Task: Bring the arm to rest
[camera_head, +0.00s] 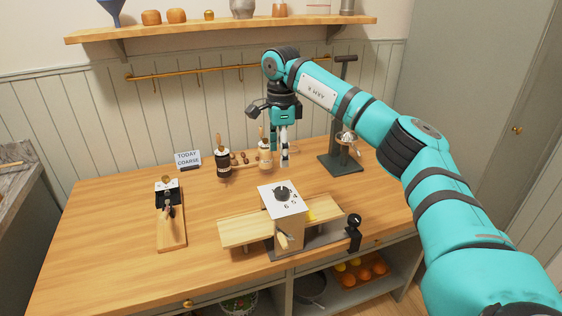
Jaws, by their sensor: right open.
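My right arm (445,190) is teal with dark joints and reaches in from the right over the wooden table. My right gripper (280,162) points down at the table's back, right beside a wood-topped grinder-like jar (265,155). Its fingers look open with nothing held between them. Whether it touches the jar I cannot tell. My left gripper is not in view.
A dark grinder (223,163), a sign reading "TODAY COARSE" (187,158) and a stand on a dark base (341,165) are at the back. A white-topped dial box (283,199) is at front centre; a small board device (171,225) is left. A shelf (220,27) hangs above.

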